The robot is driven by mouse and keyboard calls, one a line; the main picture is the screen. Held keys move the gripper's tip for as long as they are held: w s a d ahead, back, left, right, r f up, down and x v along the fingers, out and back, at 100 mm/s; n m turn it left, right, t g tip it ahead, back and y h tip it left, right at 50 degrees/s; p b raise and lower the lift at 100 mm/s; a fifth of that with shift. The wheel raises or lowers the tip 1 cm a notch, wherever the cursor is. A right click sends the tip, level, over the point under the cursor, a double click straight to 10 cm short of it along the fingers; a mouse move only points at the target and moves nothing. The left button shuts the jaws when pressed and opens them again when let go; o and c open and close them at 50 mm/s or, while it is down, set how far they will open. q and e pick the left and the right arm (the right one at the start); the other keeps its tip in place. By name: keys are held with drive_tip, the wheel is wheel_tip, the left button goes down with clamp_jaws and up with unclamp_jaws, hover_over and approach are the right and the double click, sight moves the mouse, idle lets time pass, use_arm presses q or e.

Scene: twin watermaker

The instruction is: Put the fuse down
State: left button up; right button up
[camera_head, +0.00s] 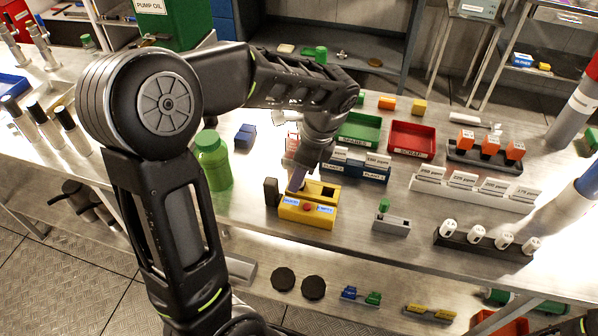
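Several white cylinders, possibly fuses, stand in a black rack (467,242) at the right. My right gripper is not in view.
A dark upright block (271,191) stands just left of the yellow box, and a green bottle (214,160) farther left. A grey holder (391,224) with a green piece stands to the right. Green (359,130) and red (412,139) trays lie behind. Bare table lies between the box and the grey holder.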

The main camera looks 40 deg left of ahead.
use_arm(q)
drive_tip(key=shift+r, duration=0.15)
drive_tip(key=s+v, duration=0.1)
drive_tip(key=v, duration=0.5)
wheel_tip(320, 180, up, 6)
drive_tip(key=p, duration=0.3)
hover_over(306, 187)
drive_tip(key=d, duration=0.1)
drive_tip(key=shift+w+d, duration=0.2)
